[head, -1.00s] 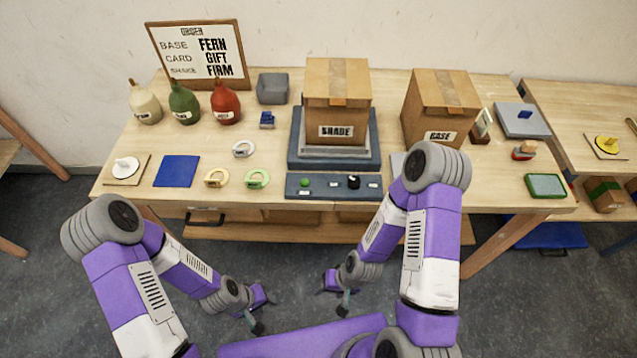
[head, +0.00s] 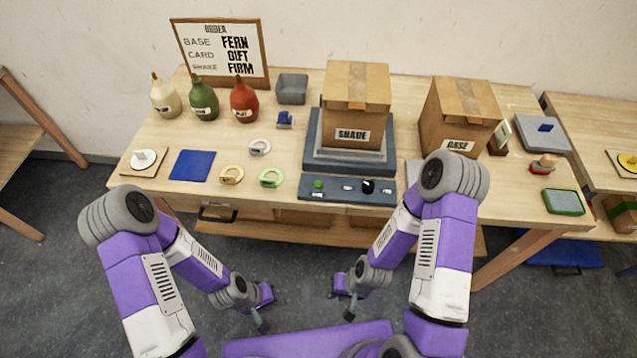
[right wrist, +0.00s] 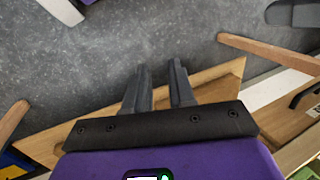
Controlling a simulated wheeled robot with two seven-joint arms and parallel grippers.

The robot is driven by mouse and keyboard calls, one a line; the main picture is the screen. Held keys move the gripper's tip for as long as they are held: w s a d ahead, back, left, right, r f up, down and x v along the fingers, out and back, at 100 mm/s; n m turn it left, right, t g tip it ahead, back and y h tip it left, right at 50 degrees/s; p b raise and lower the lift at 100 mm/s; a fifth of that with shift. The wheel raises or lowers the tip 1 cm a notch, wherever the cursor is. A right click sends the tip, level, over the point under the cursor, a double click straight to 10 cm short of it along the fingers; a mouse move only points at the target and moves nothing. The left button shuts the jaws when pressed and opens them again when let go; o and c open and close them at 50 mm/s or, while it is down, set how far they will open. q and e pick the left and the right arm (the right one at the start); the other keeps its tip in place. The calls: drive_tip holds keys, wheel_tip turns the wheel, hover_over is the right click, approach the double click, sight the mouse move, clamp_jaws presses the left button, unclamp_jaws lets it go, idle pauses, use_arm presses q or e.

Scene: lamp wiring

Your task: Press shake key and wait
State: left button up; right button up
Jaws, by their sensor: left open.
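A dark blue control panel (head: 335,194) lies along the table's front edge, with a green button (head: 318,184), a black knob (head: 368,187) and small white labels too small to read. Behind it a cardboard box marked SHADE (head: 356,100) stands upright on a grey and blue platform (head: 318,158). My left gripper (head: 260,312) is open and empty, low in front of the table. My right gripper (head: 347,302) hangs low to its right, apart from the panel; in the right wrist view its two fingers (right wrist: 160,82) stand apart with nothing between them.
A sign (head: 222,52) stands at the back left, with SHAKE struck through. Several bottles, rings and a blue mat (head: 192,165) occupy the left. A box marked BASE (head: 460,115) stands right of the platform. Open floor lies between table and grippers.

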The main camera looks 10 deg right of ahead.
clamp_jaws()
idle(1.3)
